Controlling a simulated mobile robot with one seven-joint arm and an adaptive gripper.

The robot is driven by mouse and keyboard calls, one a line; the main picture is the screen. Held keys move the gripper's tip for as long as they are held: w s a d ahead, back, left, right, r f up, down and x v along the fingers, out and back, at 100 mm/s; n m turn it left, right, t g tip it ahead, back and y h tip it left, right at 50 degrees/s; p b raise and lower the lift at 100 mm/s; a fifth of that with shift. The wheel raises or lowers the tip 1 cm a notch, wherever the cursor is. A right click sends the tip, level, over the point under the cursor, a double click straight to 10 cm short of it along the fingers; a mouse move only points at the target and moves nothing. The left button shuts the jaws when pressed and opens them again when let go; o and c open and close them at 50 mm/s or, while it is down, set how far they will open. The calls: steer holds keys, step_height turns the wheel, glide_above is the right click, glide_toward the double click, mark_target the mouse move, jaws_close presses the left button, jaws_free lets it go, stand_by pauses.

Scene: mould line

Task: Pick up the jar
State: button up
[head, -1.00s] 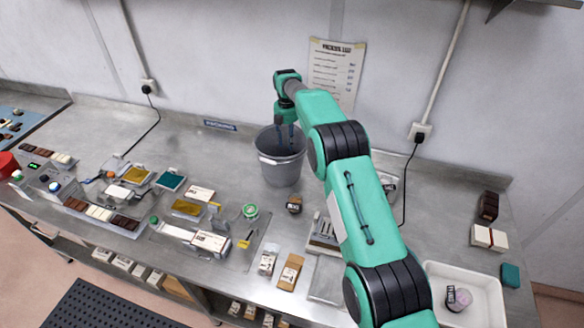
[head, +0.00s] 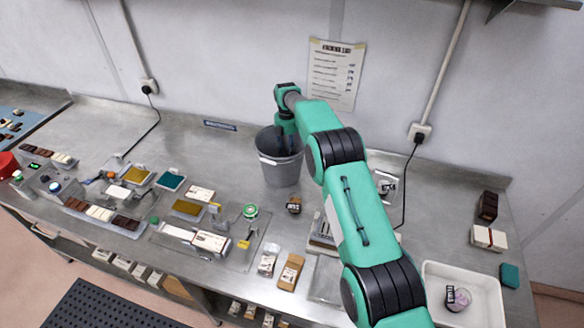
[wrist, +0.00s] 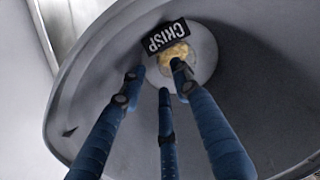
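A jar (wrist: 174,53) with tan contents and a black label reading CRISP is inside the grey bucket (head: 281,170). It shows in the wrist view at the upper middle; the bucket wall hides it in the head view. My gripper (wrist: 160,80) reaches down into the bucket with its three blue fingers spread apart. The fingertips overlap the near side of the jar in the wrist view, one of them in front of its contents. I cannot tell whether they touch it.
A small dark-labelled jar (head: 294,205) stands right of the bucket's base. A white tray (head: 435,275) with a pinkish jar (head: 458,297) is at lower right. The wall is close behind the bucket.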

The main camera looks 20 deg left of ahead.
steer(key=shift+f, duration=1.4)
jaws_close()
